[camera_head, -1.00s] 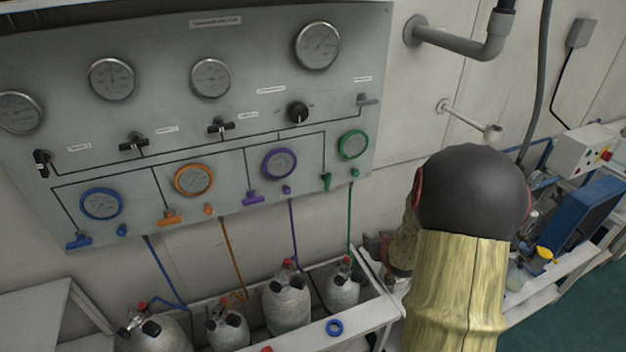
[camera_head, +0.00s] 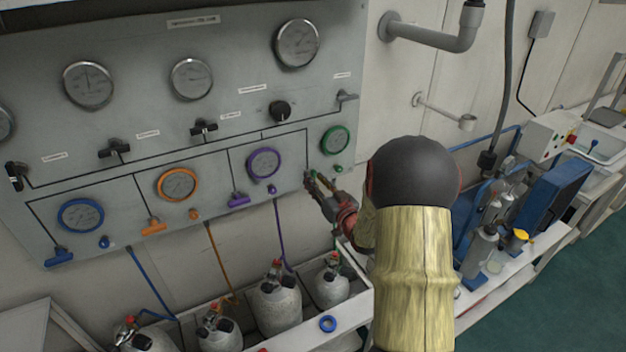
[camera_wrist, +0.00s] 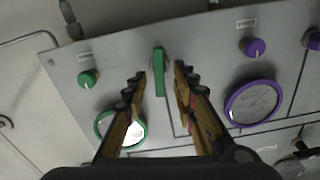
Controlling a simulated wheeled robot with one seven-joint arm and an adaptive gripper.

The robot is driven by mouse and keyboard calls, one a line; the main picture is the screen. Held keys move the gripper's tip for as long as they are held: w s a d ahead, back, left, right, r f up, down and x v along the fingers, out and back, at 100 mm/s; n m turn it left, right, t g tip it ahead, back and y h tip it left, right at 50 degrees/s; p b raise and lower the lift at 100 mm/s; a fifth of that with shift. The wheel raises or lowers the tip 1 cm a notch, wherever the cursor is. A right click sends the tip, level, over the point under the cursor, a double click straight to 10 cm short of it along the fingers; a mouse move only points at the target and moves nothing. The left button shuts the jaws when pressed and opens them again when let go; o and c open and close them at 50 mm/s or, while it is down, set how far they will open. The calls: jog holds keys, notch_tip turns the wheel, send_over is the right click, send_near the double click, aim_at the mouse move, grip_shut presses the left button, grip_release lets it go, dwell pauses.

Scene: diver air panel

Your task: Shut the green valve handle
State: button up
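The green valve handle (camera_wrist: 159,72) is a narrow lever on the grey panel. In the wrist view it stands between the two fingertips of my gripper (camera_wrist: 160,82), pointing along the fingers. My gripper is open, with a gap showing on each side of the handle. In the head view my gripper (camera_head: 318,181) is at the panel's lower right, and its fingers mostly hide the handle. The green-ringed gauge (camera_head: 335,140) is just above it, and a small green knob (camera_wrist: 88,79) shows in the wrist view.
Purple (camera_head: 238,200), orange (camera_head: 153,227) and blue (camera_head: 59,257) handles lie to the left on the panel. Gas cylinders (camera_head: 279,303) stand in a trough below. A grey pipe (camera_head: 430,38) and a wall bracket (camera_head: 440,110) project at the right.

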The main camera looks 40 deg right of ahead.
jog(key=shift+x, duration=1.1)
jog(key=shift+c, duration=1.3)
jog(key=c, duration=0.4)
grip_shut()
